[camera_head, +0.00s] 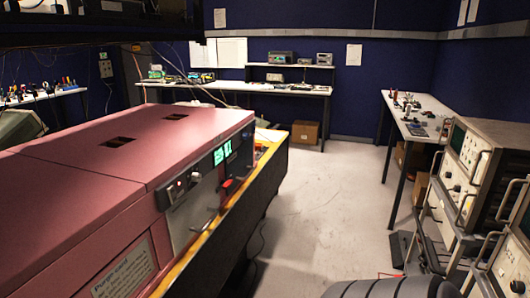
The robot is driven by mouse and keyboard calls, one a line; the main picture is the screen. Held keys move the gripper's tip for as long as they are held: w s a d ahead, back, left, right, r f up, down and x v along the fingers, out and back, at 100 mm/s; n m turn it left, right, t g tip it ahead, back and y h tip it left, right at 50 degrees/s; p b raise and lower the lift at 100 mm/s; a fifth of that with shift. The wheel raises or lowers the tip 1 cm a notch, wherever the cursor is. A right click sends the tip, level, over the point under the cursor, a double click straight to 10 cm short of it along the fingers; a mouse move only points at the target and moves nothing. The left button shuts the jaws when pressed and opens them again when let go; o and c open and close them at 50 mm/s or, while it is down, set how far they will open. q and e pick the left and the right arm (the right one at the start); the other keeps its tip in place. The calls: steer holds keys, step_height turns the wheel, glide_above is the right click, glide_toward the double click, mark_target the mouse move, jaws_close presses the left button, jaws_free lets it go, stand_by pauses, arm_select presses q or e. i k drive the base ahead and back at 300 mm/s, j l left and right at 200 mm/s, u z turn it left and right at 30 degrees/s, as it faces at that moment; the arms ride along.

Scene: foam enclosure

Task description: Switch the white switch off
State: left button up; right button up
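I cannot pick out with certainty which part is the white switch. A large pink machine (120,150) fills the left side. Its grey front panel (190,205) carries knobs, green lit displays (222,152) and a small red part (228,186). Any switch position is too small to tell. Neither gripper is in view.
Metal-cased instruments with handles (470,170) stand at the right. A ribbed dark grey rounded shape (395,288) is at the bottom edge. Workbenches line the back (240,86) and right (420,115); a cardboard box (305,132) sits behind. The pale floor (325,205) between is mostly clear.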

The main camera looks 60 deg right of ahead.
mark_target(171, 193)
steer(key=z, duration=1.45)
